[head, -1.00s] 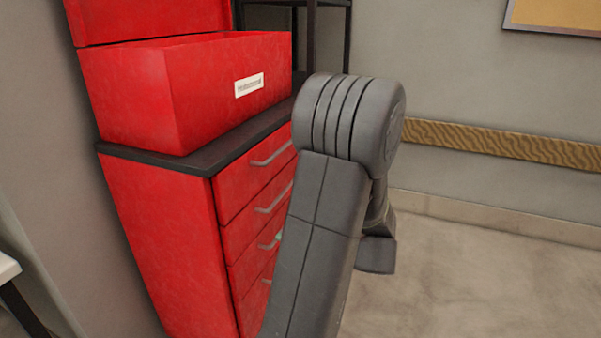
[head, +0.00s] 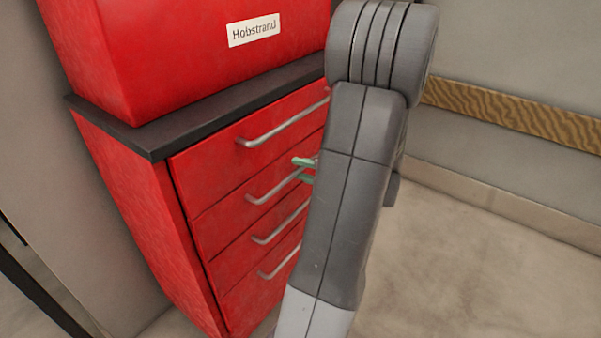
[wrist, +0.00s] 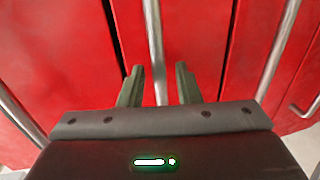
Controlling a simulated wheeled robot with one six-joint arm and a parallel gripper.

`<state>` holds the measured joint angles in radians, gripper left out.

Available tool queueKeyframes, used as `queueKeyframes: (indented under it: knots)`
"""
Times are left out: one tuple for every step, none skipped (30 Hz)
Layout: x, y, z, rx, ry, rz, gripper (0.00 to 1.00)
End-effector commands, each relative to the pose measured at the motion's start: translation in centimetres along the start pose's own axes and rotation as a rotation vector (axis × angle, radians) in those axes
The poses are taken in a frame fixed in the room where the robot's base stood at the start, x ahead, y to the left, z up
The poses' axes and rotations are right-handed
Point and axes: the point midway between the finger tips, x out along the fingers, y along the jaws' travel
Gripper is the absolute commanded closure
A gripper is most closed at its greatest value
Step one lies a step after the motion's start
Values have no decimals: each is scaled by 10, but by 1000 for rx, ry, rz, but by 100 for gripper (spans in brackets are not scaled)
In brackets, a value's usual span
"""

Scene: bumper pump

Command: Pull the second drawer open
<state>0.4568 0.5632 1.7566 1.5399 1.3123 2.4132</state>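The second drawer (head: 225,215) is red, with a thin grey bar handle (head: 272,189). It looks shut, level with the drawers above and below it. My gripper (head: 303,169) is at the far end of this handle in the head view, partly behind my arm. In the wrist view, the green fingers of my gripper (wrist: 160,85) are apart. The second drawer's handle (wrist: 154,45) runs between them, with a gap on each side. Part of the handle is hidden by the gripper and arm.
The top drawer's handle (head: 285,122) is just above, and the third drawer's handle (head: 280,222) just below. A red bin (head: 190,60) labelled Hobstrand stands on the cabinet's dark top (head: 150,140). Floor (head: 450,270) to the right is clear.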

Motion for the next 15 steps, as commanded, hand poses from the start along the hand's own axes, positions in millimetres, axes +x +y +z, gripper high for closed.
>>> queueKeyframes:
  knots:
    - [4, -1, 0, 0, 1, 0, 70]
    - [6, -1, 0, 0, 1, 1, 70]
    - [8, 0, 0, 1, 1, 1, 70]
    - [9, 0, 0, 1, 0, 1, 70]
    - [10, 0, 0, 1, 0, 1, 70]
    - [10, 0, 0, 1, 0, 1, 70]
    - [11, 0, 0, 1, 0, 1, 70]
    - [11, 0, 0, 1, 0, 1, 70]
    - [11, 0, 0, 1, 0, 1, 70]
    - [11, 0, 0, 1, 0, 1, 70]
    - [10, 0, 0, 1, 0, 1, 70]
    - [10, 0, 0, 1, 0, 1, 70]
    - [10, 0, 0, 1, 0, 1, 70]
    - [10, 0, 0, 1, -1, 1, 76]
    - [10, 0, 0, 1, -1, 1, 83]
